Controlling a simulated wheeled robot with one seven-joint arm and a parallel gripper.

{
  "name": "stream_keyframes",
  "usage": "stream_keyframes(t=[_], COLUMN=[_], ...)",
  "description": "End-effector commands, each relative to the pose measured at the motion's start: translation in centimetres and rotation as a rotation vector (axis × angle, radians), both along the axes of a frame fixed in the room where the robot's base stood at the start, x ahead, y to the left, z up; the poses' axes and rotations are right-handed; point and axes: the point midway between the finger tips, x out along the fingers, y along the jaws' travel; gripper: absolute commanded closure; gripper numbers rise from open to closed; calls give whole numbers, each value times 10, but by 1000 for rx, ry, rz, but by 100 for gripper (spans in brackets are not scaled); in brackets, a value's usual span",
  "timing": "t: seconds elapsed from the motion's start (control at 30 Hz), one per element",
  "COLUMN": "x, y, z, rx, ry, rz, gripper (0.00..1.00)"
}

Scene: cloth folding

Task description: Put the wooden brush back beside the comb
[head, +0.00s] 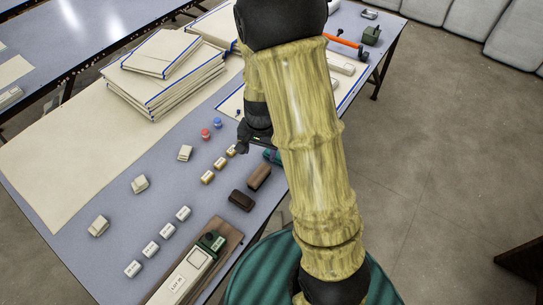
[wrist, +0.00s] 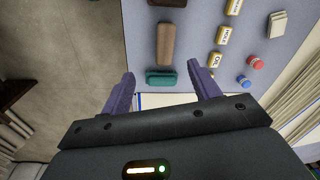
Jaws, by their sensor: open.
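A brown wooden block-like piece (head: 259,177), probably the wooden brush, lies on the blue-grey table near its right edge. It also shows in the wrist view (wrist: 166,45), lengthwise ahead of my fingers. A shorter dark brown piece (head: 242,200) lies close to it. A teal piece (wrist: 161,78) lies at its other end; my arm partly hides it in the head view. I cannot tell for certain which piece is the comb. My gripper (wrist: 161,71) is open and empty, its purple fingertips to either side of the teal piece in the wrist view.
Several labelled yellow blocks (head: 220,163), a red peg (head: 205,134) and a blue peg (head: 218,122) lie to the left. Stacked cream boards (head: 160,80) stand behind. A wooden tray (head: 222,257) lies at the near edge. Bare table separates the rows.

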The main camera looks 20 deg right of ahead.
Motion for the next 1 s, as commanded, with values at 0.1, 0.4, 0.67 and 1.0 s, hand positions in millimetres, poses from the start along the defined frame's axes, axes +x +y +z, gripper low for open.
stream_keyframes(t=[0.1,0.4,0.67,1.0], x=[-24,-88,-107,-107], y=[0,-2,-4,-4], z=[34,90,99,99], rx=[-8,-88,-125,-124], ry=[-47,-146,-167,-167], rz=[151,530,646,642], gripper=[39,39,39,39])
